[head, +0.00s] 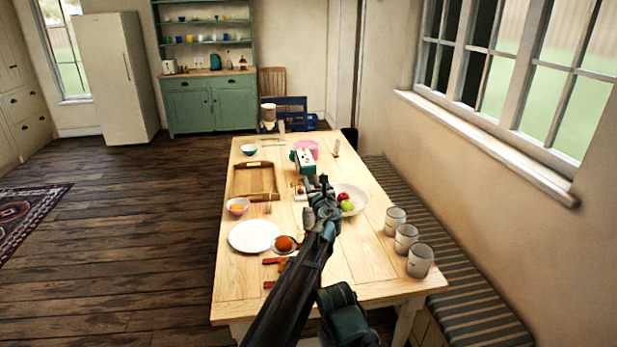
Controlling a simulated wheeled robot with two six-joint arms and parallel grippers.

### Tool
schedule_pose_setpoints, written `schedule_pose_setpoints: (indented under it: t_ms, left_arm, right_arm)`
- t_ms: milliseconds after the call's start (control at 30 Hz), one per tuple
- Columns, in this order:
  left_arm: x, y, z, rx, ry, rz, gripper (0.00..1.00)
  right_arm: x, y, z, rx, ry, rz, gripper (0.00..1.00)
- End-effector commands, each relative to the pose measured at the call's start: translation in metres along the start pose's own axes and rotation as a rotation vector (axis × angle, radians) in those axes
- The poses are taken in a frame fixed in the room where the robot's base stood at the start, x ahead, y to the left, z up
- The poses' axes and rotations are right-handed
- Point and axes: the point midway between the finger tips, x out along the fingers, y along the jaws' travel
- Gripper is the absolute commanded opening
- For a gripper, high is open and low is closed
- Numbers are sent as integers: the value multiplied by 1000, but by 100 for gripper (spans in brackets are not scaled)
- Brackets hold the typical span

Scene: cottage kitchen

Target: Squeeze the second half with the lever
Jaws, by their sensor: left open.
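My left gripper (323,187) is over the middle of the table, with its jaws open; whether it touches anything is hard to tell. An orange-coloured fruit piece (285,243) sits in a small dish beside my left arm, near the white plate. A small bowl (238,211) with orange contents stands left of it. A teal and white device (303,158) stands just behind my left gripper; I cannot tell whether it is the squeezer, and no lever shows clearly. Small items by the gripper are partly hidden. My right gripper is not in view.
A wooden tray (236,194), a white plate (238,249) and a fruit bowl (358,207) surround the gripper on the table (385,268). Several mugs line the right edge, including one nearest (420,262). A striped bench (455,270) runs along the window wall. Floor is open at left.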

Motion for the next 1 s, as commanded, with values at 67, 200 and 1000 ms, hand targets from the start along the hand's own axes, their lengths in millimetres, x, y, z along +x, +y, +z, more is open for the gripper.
schedule_pose_setpoints:
  t_ms: [67, 200, 1000]
  left_arm:
    - [9, -4, 0, 0, 0, -1, 57]
    - [12, -5, -1, 0, 0, -2, 57]
    - [11, -5, -1, 0, 0, -2, 0]
  right_arm:
    - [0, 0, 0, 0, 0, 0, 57]
    - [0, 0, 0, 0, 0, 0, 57]
    - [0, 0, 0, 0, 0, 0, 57]
